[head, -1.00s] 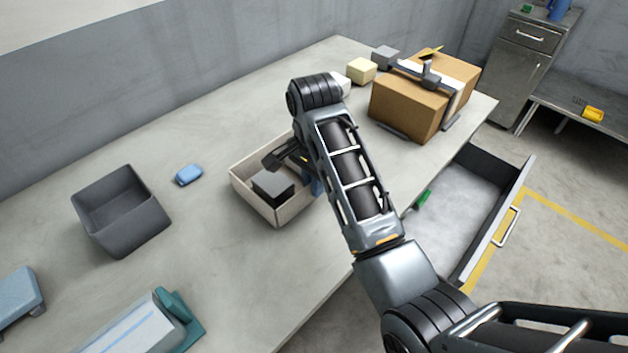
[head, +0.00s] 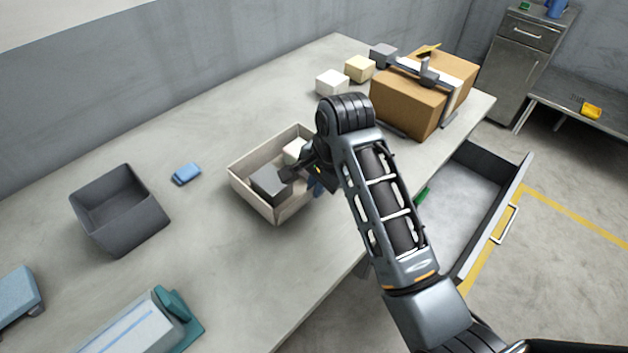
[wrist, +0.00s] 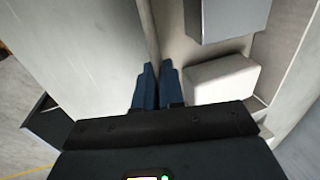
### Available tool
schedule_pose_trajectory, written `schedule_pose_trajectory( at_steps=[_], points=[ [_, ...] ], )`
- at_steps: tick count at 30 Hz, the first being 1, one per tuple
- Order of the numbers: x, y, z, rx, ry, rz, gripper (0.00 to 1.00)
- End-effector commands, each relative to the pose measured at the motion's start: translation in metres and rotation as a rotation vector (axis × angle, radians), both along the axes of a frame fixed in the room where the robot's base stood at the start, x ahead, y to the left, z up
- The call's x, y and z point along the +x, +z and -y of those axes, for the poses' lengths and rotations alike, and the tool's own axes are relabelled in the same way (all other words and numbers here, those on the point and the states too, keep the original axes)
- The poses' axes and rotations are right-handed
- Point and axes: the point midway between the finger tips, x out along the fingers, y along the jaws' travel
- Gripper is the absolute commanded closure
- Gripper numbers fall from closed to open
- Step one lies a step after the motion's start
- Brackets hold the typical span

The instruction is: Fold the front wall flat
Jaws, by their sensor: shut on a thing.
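A cream open box (head: 250,197) stands on the table with a dark grey block (head: 268,183) and a white block (head: 294,150) inside. My gripper (head: 314,186) is at the box's near right side, partly hidden by my arm. In the wrist view, the blue fingers of my gripper (wrist: 157,72) sit on either side of the thin front wall (wrist: 149,28) and are shut on it. The wall looks upright. The white block (wrist: 222,80) and the grey block (wrist: 230,18) lie to the right of the fingers, inside the box.
A dark grey bin (head: 118,215) and a blue block (head: 186,173) are to the left. A cardboard box (head: 408,103) and pale cubes (head: 332,84) stand at the back right. An open drawer (head: 462,200) juts out below the table's front edge.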

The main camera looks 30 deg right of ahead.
Motion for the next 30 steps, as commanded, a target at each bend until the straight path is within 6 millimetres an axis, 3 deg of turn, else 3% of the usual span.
schedule_pose_trajectory(
  at_steps=[18,30],
  points=[
    [-0.028,-0.022,0.009,0.175,-0.003,0.538,1.0],
    [-0.035,-0.029,0.012,0.243,-0.002,0.749,1.0]
  ],
)
